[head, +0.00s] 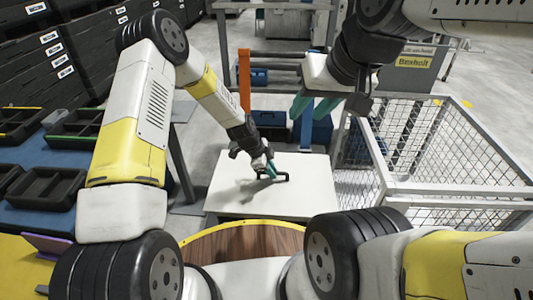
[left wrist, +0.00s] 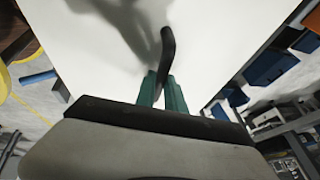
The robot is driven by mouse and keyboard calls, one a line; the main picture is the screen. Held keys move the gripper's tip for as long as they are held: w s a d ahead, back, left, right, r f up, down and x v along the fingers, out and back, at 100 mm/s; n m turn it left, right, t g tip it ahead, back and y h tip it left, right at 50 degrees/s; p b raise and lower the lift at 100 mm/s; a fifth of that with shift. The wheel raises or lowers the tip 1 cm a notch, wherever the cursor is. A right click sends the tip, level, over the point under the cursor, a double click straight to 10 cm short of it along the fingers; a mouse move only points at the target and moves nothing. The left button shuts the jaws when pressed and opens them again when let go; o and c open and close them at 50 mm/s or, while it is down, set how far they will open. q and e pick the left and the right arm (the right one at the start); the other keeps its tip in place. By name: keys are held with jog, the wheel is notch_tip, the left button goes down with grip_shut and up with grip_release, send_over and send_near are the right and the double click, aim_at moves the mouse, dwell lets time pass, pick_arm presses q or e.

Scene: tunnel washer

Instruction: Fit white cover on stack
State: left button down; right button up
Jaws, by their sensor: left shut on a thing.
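The white cover (head: 310,193) is a flat panel with a black handle (head: 283,178), in the middle of the head view. My left gripper (head: 269,172) is shut on the handle, its teal fingers above the panel. In the left wrist view the handle (left wrist: 167,45) stands between the green fingers (left wrist: 162,92), with the white surface (left wrist: 100,55) filling the middle. My right gripper (head: 315,106) is higher up, behind the panel in the picture, open and empty. The stack cannot be made out; whether anything lies under the cover is hidden.
A wire mesh cage (head: 440,150) stands close on the right. Blue bins (head: 270,119) and an orange post (head: 244,80) are behind the cover. A blue table (head: 50,157) with black trays (head: 45,188) is at left. A round wooden surface (head: 240,243) is in front.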

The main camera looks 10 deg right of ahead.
pick_arm(q)
jog(key=c, duration=1.3)
grip_release()
jog(key=shift+c, duration=0.2)
